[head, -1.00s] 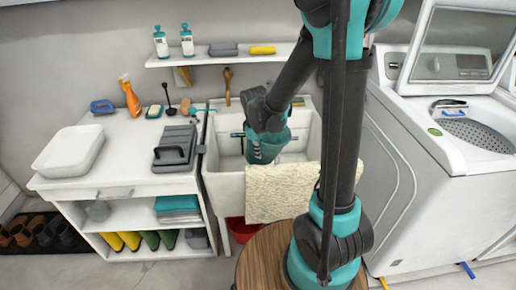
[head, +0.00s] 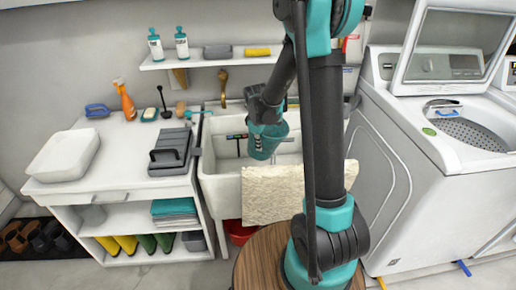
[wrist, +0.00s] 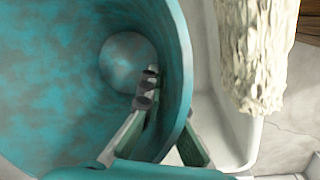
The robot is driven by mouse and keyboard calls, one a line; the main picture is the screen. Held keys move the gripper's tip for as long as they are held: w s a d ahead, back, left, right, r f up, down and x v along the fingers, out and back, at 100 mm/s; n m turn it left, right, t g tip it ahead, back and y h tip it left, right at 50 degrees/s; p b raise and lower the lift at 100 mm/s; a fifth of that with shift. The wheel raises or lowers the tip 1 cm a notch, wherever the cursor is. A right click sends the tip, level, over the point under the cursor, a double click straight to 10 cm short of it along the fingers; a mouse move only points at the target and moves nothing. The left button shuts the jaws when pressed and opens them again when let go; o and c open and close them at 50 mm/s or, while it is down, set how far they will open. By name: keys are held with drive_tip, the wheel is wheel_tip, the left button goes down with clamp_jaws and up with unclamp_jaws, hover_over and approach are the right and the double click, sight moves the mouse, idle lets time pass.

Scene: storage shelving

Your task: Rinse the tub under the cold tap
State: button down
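The teal tub (head: 262,145) is over the basin of the white sink (head: 220,188) in the head view, held by its rim and slightly tilted. My gripper (head: 266,112) is at its top. In the wrist view the mottled inside of the tub (wrist: 60,75) fills the left side. My gripper (wrist: 168,125) has one finger inside the tub and one outside, with the wall between them. A brass tap (head: 223,84) is on the wall behind the sink, left of the tub. I see no water running. The tub's underside is hidden.
A cream towel (head: 285,195) hangs over the sink's front; it also shows in the wrist view (wrist: 255,50). A dark bar with a blue end (head: 237,136) is in the basin. A counter (head: 120,150) is left, a washing machine (head: 420,190) right, a wall shelf (head: 200,61) above.

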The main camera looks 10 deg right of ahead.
drive_tip(key=shift+w+d+f, duration=0.3)
drive_tip(key=shift+w+d, duration=0.15)
drive_tip(key=shift+w, duration=0.75)
drive_tip(key=shift+w+d+f, duration=0.35)
drive_tip(key=shift+w+d, duration=0.1)
drive_tip(key=shift+w, duration=0.7)
drive_tip(key=shift+w+d+f, duration=0.3)
drive_tip(key=shift+w+d, duration=0.15)
drive_tip(key=shift+w, duration=0.75)
drive_tip(key=shift+s+a, duration=0.65)
drive_tip(key=shift+s, duration=1.05)
drive_tip(key=shift+s+a, duration=0.65)
drive_tip(key=shift+s, duration=1.1)
drive_tip(key=shift+s+a, duration=0.65)
drive_tip(key=shift+s, duration=1.05)
drive_tip(key=s+a+r, duration=0.1)
drive_tip(key=s+r, duration=0.1)
drive_tip(key=r, duration=0.4)
drive_tip(key=s+r, duration=0.2)
drive_tip(key=r, duration=0.4)
drive_tip(key=shift+s+a, duration=0.35)
